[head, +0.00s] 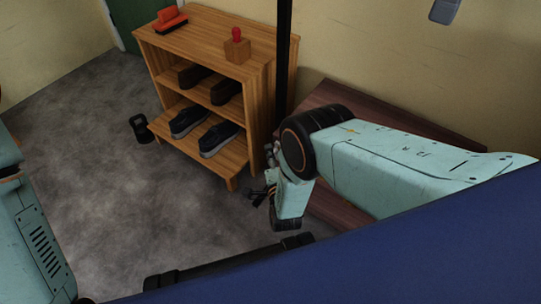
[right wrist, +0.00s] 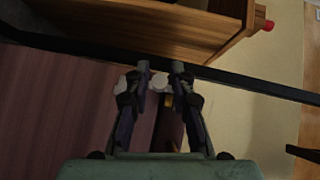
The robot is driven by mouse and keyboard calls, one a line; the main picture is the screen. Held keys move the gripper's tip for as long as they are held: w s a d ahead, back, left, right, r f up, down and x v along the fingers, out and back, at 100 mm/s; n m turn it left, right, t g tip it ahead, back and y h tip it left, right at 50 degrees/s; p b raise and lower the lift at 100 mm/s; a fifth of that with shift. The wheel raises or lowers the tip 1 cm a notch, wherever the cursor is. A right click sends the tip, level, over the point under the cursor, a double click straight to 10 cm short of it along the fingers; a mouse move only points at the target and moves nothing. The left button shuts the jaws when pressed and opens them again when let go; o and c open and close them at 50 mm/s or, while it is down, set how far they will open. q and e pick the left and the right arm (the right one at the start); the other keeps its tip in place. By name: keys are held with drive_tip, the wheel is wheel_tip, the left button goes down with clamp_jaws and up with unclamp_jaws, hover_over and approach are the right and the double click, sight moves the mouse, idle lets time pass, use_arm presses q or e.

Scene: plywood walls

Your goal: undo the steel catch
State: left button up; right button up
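I cannot make out the steel catch for certain in either view. My right gripper (head: 262,192) hangs at the end of my right arm, in front of the dark red-brown panel (head: 325,95) and near the shoe rack's right side. In the right wrist view its two fingers (right wrist: 160,69) stand apart with a narrow gap, over the edge of the red-brown panel (right wrist: 75,105). A small pale round shape (right wrist: 159,82) shows between the fingers; I cannot tell whether it is part of the gripper. My left gripper is out of view; only part of my left arm shows.
A wooden rack (head: 205,62) holds dark shoes (head: 220,137), with an orange-red object (head: 170,20) and a red-knobbed block (head: 237,48) on top. A black post (head: 284,60) stands beside it. A black weight-like object (head: 140,127) is on the floor.

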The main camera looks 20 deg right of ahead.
clamp_jaws()
idle(0.6)
